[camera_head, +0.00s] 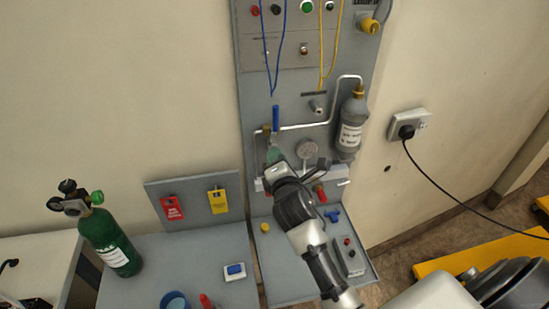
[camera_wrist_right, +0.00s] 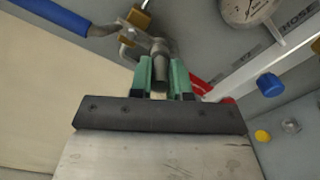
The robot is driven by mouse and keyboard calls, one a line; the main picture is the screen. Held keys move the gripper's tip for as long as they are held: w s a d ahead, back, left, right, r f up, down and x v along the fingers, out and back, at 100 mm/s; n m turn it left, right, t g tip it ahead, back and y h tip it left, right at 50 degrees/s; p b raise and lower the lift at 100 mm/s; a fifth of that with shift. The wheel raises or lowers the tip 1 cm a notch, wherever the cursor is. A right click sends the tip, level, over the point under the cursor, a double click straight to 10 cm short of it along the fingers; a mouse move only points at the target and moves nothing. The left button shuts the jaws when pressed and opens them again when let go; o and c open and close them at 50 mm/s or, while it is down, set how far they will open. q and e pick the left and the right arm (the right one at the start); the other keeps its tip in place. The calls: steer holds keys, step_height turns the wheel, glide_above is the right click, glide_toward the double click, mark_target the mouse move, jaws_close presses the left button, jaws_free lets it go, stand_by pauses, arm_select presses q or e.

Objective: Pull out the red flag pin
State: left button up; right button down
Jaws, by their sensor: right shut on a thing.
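My right gripper (camera_head: 273,155) is at the left of the grey wall panel, below the blue lever handle (camera_head: 275,118). In the right wrist view its two green fingertips (camera_wrist_right: 164,80) are shut on a grey metal cylindrical part (camera_wrist_right: 161,62). Red strips (camera_wrist_right: 200,84), perhaps the red flag, show just right of the fingers. They are partly hidden, and I cannot tell whether they join the held part. No pin shaft shows clearly. The blue handle (camera_wrist_right: 55,14) also shows at upper left in the wrist view. My left gripper is not in view.
A grey bottle (camera_head: 350,127) and a round gauge (camera_head: 307,149) are on the panel right of the gripper. A bent metal pipe runs above. A green cylinder (camera_head: 109,243) stands on the left table. Yellow and blue cables hang above.

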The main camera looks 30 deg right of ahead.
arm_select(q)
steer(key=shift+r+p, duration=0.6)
arm_select(e)
steer(key=v, duration=0.7)
stand_by(0.5)
steer(key=shift+s+a, duration=0.1)
